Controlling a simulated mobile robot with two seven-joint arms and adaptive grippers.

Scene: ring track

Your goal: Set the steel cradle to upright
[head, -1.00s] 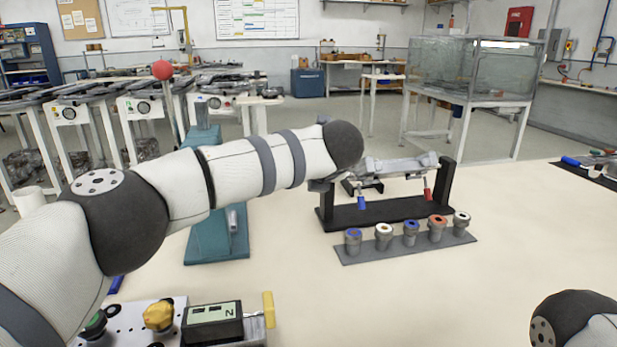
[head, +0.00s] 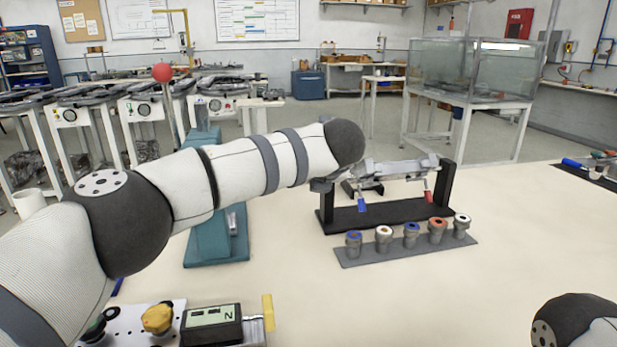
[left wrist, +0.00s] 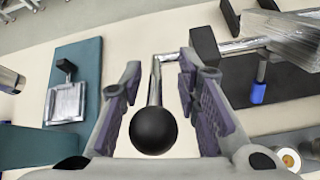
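The steel cradle (head: 398,169) hangs between two black uprights on a black base (head: 375,214). A blue-handled (head: 361,206) and a red-handled (head: 428,197) lever hang below it. Whether it is exactly level I cannot tell. In the left wrist view, a bent steel crank (left wrist: 155,82) with a black ball knob (left wrist: 153,124) joins the cradle's shaft side. My left gripper (left wrist: 158,80) is open around the crank and knob, with gaps visible on both sides. In the head view, my left arm hides most of that gripper. My right gripper is out of view.
A grey rack (head: 405,250) with several coloured-top fittings stands in front of the cradle. A teal stand (head: 217,244) is to its left. A panel with a yellow knob (head: 157,319) and meter (head: 212,325) sits at front left. The table is clear at centre right.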

